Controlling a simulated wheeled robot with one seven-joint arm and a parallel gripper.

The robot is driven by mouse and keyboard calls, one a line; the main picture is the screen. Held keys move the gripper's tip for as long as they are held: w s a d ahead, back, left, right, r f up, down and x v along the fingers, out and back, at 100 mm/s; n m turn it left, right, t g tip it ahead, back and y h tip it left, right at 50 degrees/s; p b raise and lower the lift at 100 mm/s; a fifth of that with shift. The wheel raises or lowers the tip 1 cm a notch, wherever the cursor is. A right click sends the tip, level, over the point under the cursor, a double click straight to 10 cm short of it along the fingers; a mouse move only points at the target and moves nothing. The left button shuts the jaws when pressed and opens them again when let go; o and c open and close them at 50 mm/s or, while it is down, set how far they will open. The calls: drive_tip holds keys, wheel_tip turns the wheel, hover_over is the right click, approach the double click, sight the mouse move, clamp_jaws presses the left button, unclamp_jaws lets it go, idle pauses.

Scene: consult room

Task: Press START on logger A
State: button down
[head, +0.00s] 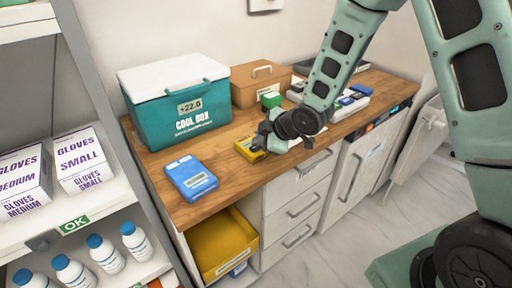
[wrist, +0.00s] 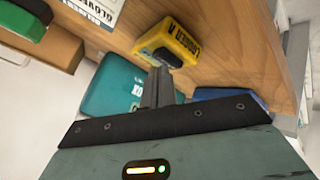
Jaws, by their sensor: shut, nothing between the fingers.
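Logger A is a small yellow device (head: 247,151) on the wooden counter, near its front edge. In the wrist view the yellow case (wrist: 178,38) reads "LOGGER A" and has a dark face towards the fingers. My gripper (head: 259,141) is right at the logger in the head view and partly covers it. In the wrist view my gripper's fingers (wrist: 159,72) are shut with nothing between them, and their tips are at the dark face. I cannot tell whether they touch it. The START button cannot be made out.
A teal cool box (head: 150,108) with a white lid stands behind. A blue cool pack (head: 184,182) lies left of the logger. A brown case (head: 245,92) and a small green box (head: 271,99) stand behind my gripper. Bare counter (head: 215,148) lies left of the logger.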

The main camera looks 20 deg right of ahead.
drive_tip(key=shift+f, duration=0.2)
drive_tip(key=shift+r, duration=0.1)
idle(0.4)
drive_tip(key=shift+r+p, duration=0.45)
drive_tip(key=shift+r, duration=0.3)
drive_tip(key=shift+r+p, duration=1.9)
drive_tip(key=shift+r, duration=0.65)
